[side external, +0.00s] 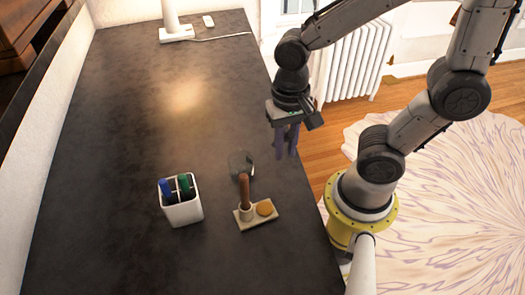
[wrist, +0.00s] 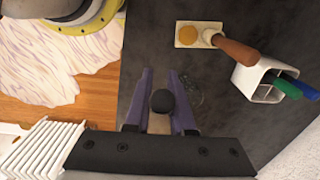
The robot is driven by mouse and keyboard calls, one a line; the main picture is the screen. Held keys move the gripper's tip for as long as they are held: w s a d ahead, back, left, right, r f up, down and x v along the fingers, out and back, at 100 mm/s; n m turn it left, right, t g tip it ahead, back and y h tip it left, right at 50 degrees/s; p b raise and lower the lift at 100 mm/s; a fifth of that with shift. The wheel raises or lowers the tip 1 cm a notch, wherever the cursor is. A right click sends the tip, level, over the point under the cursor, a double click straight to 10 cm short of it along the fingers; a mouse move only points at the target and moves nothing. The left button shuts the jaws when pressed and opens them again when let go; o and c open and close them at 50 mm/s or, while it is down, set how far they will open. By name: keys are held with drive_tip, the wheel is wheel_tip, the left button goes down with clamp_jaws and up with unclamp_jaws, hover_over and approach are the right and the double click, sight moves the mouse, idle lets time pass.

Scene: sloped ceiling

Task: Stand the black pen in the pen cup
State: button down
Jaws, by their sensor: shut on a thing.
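My gripper (side external: 287,150) has two purple fingers pointing down, above the right edge of the dark desk. In the wrist view my gripper (wrist: 161,100) is shut on a dark thing with a rounded end, which I take for the black pen (wrist: 162,102), seen nearly end-on. In the side view the pen cannot be made out between the fingers. The white pen cup (side external: 184,212) stands upright on the desk, left of and nearer the camera than my gripper. It holds a blue pen (side external: 166,188) and a green pen (side external: 184,183). The pen cup also shows in the wrist view (wrist: 252,80).
A clear glass (side external: 240,164) stands between my gripper and the pen cup. A beige tray (side external: 248,222) holds an upright brown-handled item (side external: 244,190) and a round tan piece (side external: 265,208). A white lamp base (side external: 176,33) is at the far end. Much of the desk (side external: 120,130) is clear.

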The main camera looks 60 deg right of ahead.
drive_tip(key=shift+s+d+r, duration=0.15)
drive_tip(key=shift+s+r, duration=0.2)
drive_tip(key=shift+s, duration=0.35)
drive_tip(key=shift+s+d+r, duration=0.1)
drive_tip(key=shift+s+r, duration=0.2)
drive_tip(key=shift+s, duration=0.45)
drive_tip(key=shift+s+d+r, duration=0.15)
drive_tip(key=shift+s+r, duration=0.2)
drive_tip(key=shift+s, duration=0.35)
drive_tip(key=w+a+r+m+t+y, duration=0.2)
drive_tip(key=w+a+m, duration=0.5)
drive_tip(key=w, duration=0.5)
drive_tip(key=w+a+r+m+t+y, duration=0.2)
drive_tip(key=w+a+m+y, duration=0.2)
drive_tip(key=w, duration=0.9)
drive_tip(key=a+m, duration=0.3)
drive_tip(key=m, duration=0.2)
drive_tip(key=shift+a, duration=0.35)
drive_tip(key=shift+f, duration=0.15)
